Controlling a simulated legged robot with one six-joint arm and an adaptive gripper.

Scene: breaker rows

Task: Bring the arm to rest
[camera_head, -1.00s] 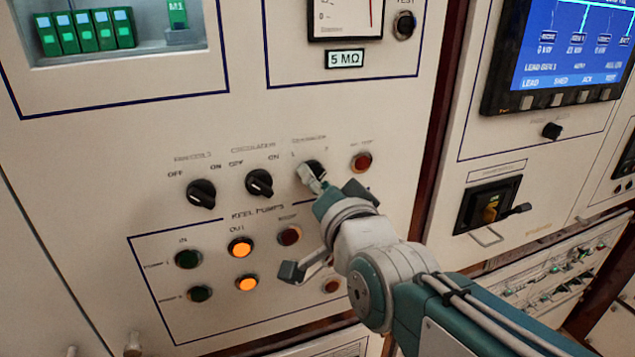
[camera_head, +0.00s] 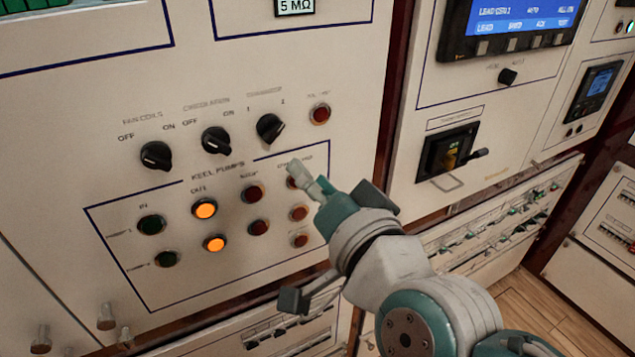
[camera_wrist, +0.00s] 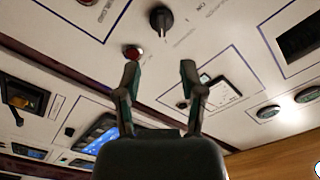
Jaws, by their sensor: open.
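My gripper (camera_head: 335,245) is in front of the lower right of the keel pumps panel in the head view, below and right of the rightmost black rotary knob (camera_head: 270,128). In the wrist view my gripper (camera_wrist: 160,80) shows two fingers spread apart with nothing between them. The knob (camera_wrist: 161,18) and a red button (camera_wrist: 132,52) lie beyond the fingertips there. The arm is bent, reaching in from the lower right. Part of the panel's right side is hidden behind the gripper.
Two more black knobs (camera_head: 155,155) (camera_head: 216,140) sit to the left. Two orange lamps (camera_head: 205,208) (camera_head: 214,243) are lit. A breaker with a handle (camera_head: 450,155) and a blue screen (camera_head: 520,18) are on the right cabinet. Wooden floor (camera_head: 540,310) shows at lower right.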

